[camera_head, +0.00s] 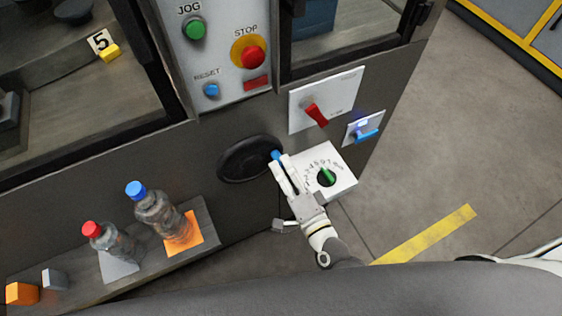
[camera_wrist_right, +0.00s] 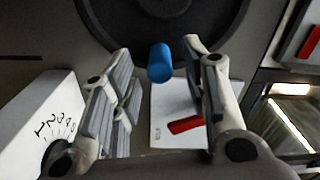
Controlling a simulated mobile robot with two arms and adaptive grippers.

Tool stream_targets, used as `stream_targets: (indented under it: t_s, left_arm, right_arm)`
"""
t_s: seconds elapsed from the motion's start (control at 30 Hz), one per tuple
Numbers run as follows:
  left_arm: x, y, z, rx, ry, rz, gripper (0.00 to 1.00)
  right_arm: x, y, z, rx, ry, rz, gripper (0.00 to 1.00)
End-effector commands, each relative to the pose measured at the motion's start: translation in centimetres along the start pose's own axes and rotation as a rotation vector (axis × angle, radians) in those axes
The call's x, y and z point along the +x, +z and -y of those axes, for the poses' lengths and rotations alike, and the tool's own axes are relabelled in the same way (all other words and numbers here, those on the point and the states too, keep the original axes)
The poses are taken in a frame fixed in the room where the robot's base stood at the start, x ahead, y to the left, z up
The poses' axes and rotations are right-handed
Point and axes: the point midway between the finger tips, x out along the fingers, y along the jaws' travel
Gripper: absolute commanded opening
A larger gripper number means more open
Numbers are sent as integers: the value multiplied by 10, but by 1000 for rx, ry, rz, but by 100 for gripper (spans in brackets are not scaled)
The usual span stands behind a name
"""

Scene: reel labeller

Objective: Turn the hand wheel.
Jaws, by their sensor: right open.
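The hand wheel (camera_head: 240,160) is a black disc on the machine's dark front panel, with a small blue handle (camera_head: 276,155) at its right edge. My right gripper (camera_head: 278,163) is at the wheel's right edge, close to the handle. In the right wrist view the hand wheel (camera_wrist_right: 195,25) fills the top, and the blue handle (camera_wrist_right: 160,62) sticks out toward the gap between the fingers of the right gripper (camera_wrist_right: 160,85). The fingers are spread on either side of it, and I see no contact. My left gripper is in neither view.
A white dial box (camera_head: 340,165) with a green knob stands just right of the gripper. A red switch (camera_head: 316,114) and a blue lever (camera_head: 366,134) are above it. Two bottles (camera_head: 160,215) (camera_head: 110,240) stand on a shelf at lower left. JOG, STOP and RESET buttons are above.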

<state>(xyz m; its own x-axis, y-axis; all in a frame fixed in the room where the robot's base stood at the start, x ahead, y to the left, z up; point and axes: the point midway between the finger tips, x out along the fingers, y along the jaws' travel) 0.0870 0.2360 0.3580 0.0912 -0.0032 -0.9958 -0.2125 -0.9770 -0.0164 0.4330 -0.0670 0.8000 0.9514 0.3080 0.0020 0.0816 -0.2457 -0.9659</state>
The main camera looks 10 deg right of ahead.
Motion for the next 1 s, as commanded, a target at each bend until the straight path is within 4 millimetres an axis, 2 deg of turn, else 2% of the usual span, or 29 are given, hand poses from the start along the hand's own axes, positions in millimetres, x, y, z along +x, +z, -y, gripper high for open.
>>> stream_targets:
  t_s: [0.03, 0.2, 0.4, 0.6, 1.0]
  left_arm:
    - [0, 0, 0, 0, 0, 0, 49]
    - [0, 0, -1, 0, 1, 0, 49]
    - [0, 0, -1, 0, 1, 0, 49]
    - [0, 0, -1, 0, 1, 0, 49]
    - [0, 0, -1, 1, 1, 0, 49]
  right_arm:
    - [-13, 1, -1, -1, 4, 3, 42]
    - [-49, 0, -1, -3, 3, 2, 42]
    - [-80, 0, 0, -1, -1, -1, 42]
    - [-91, -1, 1, -1, -4, -2, 42]
    - [-91, -1, 1, -1, -3, -2, 42]
